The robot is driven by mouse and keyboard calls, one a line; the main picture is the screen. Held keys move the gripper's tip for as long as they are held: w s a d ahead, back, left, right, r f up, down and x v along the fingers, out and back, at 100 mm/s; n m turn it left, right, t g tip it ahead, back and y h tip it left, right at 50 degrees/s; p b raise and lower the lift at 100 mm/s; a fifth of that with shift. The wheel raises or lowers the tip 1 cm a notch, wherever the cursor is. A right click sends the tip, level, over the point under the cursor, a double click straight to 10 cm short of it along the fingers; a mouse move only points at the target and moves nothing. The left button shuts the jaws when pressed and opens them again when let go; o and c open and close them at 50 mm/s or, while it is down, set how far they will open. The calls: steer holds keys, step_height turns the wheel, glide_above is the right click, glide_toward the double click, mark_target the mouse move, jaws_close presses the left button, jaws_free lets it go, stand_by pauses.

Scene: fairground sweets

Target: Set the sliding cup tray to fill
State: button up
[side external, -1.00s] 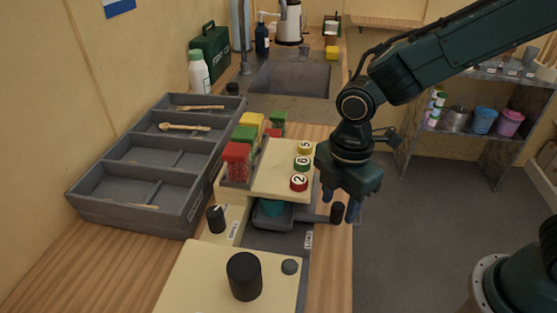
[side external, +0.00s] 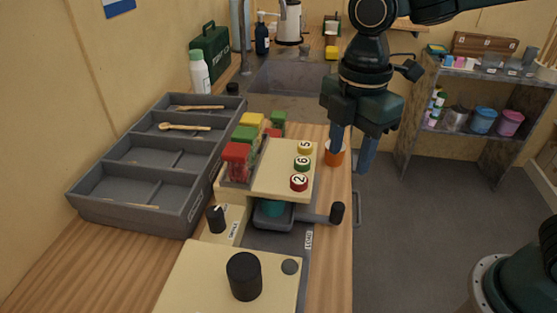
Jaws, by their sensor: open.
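The grey sliding cup tray (side external: 260,222) sits under the cream dispenser top, with a teal cup (side external: 274,208) partly hidden inside it. Its arm runs right to a black knob (side external: 338,212). A label that seems to read LOAD (side external: 308,240) is on the rail in front of the tray; no fill marking can be made out. My gripper (side external: 352,160) is open and empty, above and behind the knob and apart from it. An orange cup (side external: 335,157) stands behind its left finger, partly hidden.
Red, green and yellow hoppers (side external: 237,160) and numbered buttons (side external: 302,163) top the dispenser. A large black knob (side external: 245,276) stands on the front panel. A grey compartment tray (side external: 150,190) lies left.

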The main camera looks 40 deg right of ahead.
mark_target(338, 206)
steer(key=shift+r, duration=0.15)
steer(key=shift+f, duration=6.85)
jaws_close()
